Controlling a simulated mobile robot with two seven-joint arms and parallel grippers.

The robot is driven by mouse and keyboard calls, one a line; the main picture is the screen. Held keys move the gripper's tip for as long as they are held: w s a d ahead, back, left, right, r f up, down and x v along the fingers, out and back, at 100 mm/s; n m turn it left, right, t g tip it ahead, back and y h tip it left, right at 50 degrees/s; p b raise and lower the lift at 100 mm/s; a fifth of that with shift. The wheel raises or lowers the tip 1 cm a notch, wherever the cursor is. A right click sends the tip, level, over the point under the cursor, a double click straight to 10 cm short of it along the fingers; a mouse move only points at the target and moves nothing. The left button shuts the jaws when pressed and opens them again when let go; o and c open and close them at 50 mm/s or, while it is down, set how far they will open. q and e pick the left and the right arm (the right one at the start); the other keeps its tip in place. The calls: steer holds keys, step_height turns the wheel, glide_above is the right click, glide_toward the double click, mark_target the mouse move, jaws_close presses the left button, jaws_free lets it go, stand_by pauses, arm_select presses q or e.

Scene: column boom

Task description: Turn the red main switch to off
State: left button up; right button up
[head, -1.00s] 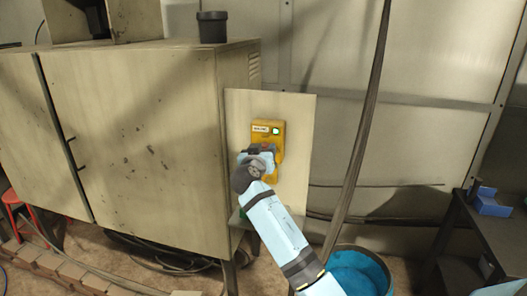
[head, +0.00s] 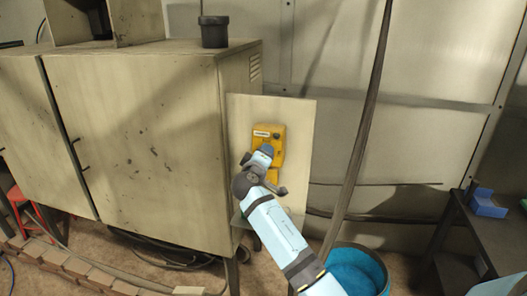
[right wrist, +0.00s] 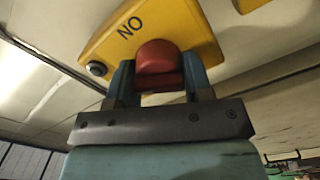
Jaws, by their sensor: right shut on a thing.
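The yellow switch box (head: 262,141) is mounted on a pale panel (head: 297,125) beside the cabinet. The red main switch (right wrist: 157,58) is a rounded knob on that box. In the right wrist view my right gripper (right wrist: 160,76) is shut on it, one finger on each side. In the head view my right gripper (head: 265,158) covers the knob. The letters beside the knob read "NO" in the wrist view. A small round lamp (right wrist: 96,69) at the box corner is dark. My left gripper is in neither view.
A large beige cabinet (head: 140,135) stands left of the panel, with a black cylinder (head: 214,32) on top. A thick cable (head: 365,110) hangs right of the panel. A blue bucket (head: 372,262) stands below, and a dark table (head: 492,235) is at the right.

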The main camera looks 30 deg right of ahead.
steer(key=n+p, duration=0.2)
steer(key=n, duration=0.1)
steer(key=shift+f+n+p, duration=0.1)
steer(key=shift+n+p, duration=0.5)
steer(key=shift+n, duration=0.4)
steer(key=shift+f+n, duration=0.1)
steer(key=shift+n, duration=0.2)
steer(key=o, duration=0.9)
